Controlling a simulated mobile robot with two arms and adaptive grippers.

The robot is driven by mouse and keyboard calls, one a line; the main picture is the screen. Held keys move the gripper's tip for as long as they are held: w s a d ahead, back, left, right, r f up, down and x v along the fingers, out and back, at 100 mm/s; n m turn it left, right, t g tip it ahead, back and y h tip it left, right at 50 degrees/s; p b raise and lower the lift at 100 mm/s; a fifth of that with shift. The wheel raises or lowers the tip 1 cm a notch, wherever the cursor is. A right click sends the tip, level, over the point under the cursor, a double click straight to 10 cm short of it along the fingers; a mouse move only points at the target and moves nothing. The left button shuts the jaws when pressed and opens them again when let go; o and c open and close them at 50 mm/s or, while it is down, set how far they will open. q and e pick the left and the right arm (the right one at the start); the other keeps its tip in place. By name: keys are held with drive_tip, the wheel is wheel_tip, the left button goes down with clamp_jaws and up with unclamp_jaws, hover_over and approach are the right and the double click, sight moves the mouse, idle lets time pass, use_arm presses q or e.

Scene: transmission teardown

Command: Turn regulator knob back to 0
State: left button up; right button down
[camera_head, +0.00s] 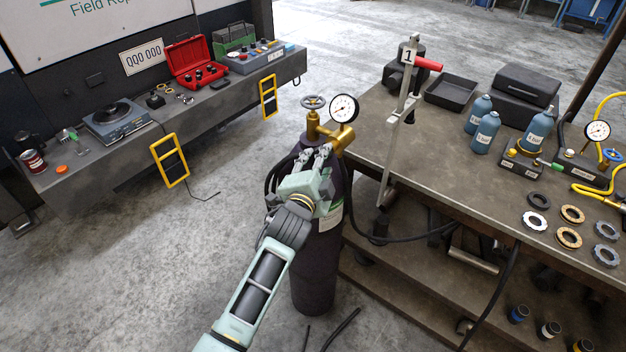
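A dark gas cylinder (316,265) stands upright on the floor beside the workbench. On its top is a brass regulator (337,139) with a round white gauge (343,108). A grey handwheel (313,102) sits on the brass valve stem, left of the gauge. My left gripper (314,156) is at the cylinder's top, just below and left of the brass body, with its fingers pointing up towards it. The regulator knob cannot be made out clearly; the gripper may cover it. Whether the fingers touch or hold anything cannot be told. My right gripper is not in view.
The workbench (440,190) on the right bears a metal stand (401,120), blue bottles (484,133), a second gauge (597,131) and several rings. A black hose (400,239) runs from the cylinder under the bench. Open floor (200,260) lies left of the cylinder.

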use_arm(q)
drive_tip(key=v, duration=1)
drive_tip(key=shift+s, duration=0.35)
drive_tip(key=shift+f, duration=0.1)
